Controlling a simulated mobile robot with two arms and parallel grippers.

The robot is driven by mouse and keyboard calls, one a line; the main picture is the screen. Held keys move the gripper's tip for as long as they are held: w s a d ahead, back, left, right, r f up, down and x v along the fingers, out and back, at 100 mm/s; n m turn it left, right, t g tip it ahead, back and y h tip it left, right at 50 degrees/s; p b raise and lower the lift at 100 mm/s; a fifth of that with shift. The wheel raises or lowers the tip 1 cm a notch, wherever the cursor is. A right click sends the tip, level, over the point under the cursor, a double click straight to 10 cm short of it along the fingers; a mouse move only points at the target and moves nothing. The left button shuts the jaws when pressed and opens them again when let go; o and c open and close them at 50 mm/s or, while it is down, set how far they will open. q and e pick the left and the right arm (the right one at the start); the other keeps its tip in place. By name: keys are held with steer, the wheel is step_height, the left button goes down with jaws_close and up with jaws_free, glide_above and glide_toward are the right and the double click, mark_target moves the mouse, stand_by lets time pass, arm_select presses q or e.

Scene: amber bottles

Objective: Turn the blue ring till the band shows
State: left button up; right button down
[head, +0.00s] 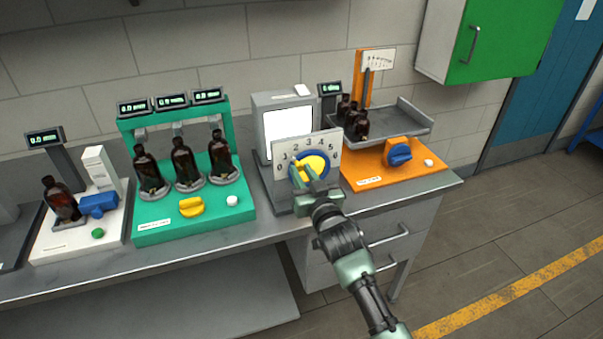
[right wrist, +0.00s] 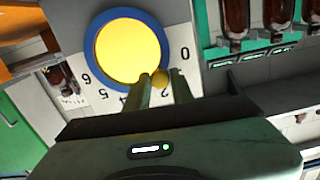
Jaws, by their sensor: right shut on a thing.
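The blue ring (head: 329,171) surrounds a plain yellow disc (head: 316,163) on a white panel numbered from 0 upward, on the front of a grey unit. In the right wrist view the ring (right wrist: 87,45) shows nearly whole around the yellow disc (right wrist: 124,42); I see no band on it. A small yellow knob (right wrist: 159,80) sits at the ring's edge. My right gripper (head: 310,178) is at the dial, its fingers either side of the knob and shut on it, covering part of the ring and some numbers. My left gripper is not in view.
A white screen (head: 293,130) stands behind the dial panel. A green stand (head: 150,232) with three amber bottles is to the left. An orange stand (head: 420,175) with a blue knob and small bottles is to the right. The bench edge runs below.

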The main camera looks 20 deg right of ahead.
steer(key=m, duration=0.1)
steer(key=d+r+m+p, duration=0.1)
steer(key=shift+m, duration=0.3)
steer(key=shift+d+m+p, duration=0.3)
steer(key=shift+m+p, duration=0.1)
steer(key=shift+m, duration=0.3)
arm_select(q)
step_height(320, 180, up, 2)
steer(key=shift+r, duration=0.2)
arm_select(e)
steer(key=c, duration=1.2)
jaws_free()
steer(key=shift+c, duration=0.2)
arm_select(q)
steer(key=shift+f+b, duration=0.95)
steer(key=shift+b, duration=0.05)
arm_select(e)
steer(key=s, duration=0.7)
steer(key=shift+s+d, duration=0.15)
steer(key=shift+s, duration=0.25)
